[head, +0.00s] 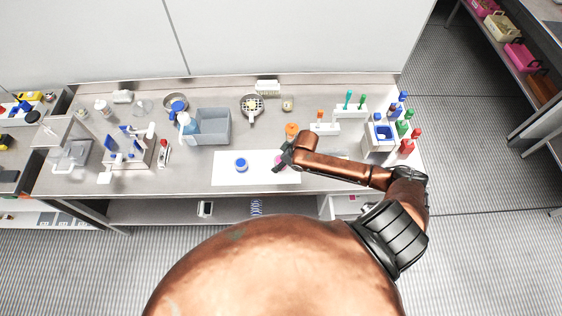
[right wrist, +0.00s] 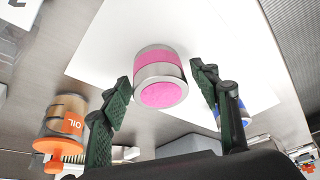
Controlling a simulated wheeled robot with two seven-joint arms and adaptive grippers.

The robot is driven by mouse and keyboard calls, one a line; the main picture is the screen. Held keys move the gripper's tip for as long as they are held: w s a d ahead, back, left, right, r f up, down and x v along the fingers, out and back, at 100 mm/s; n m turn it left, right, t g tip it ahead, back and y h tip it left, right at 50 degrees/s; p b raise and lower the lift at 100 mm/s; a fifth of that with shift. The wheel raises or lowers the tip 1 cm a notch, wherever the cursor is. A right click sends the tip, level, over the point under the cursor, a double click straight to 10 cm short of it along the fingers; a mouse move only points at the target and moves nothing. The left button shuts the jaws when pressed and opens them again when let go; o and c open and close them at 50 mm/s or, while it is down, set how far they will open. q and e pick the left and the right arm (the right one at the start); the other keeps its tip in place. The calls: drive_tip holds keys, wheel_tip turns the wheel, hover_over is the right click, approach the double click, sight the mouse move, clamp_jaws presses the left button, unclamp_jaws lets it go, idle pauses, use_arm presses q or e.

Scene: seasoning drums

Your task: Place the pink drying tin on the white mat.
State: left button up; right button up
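The pink drying tin (right wrist: 158,68) is a short round tin with a pink top, a pink band and metal rims. It appears to stand upright on the white mat (right wrist: 105,50) in the right wrist view. In the head view the tin (head: 279,160) shows as a small pink patch at the right part of the mat (head: 225,173), partly hidden by my gripper. My right gripper (right wrist: 160,85) is open, with one finger on each side of the tin and a visible gap to both. It also shows in the head view (head: 281,164). My left gripper is not in view.
A blue-lidded jar (head: 241,164) stands on the mat left of the tin. An orange-capped OIL bottle (right wrist: 65,125) stands off the mat near my gripper. A grey bin (head: 213,128) is behind the mat. Racks with coloured caps (head: 380,132) stand at the right.

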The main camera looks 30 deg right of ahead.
drive_tip(key=v, duration=1.2)
drive_tip(key=shift+r, duration=0.2)
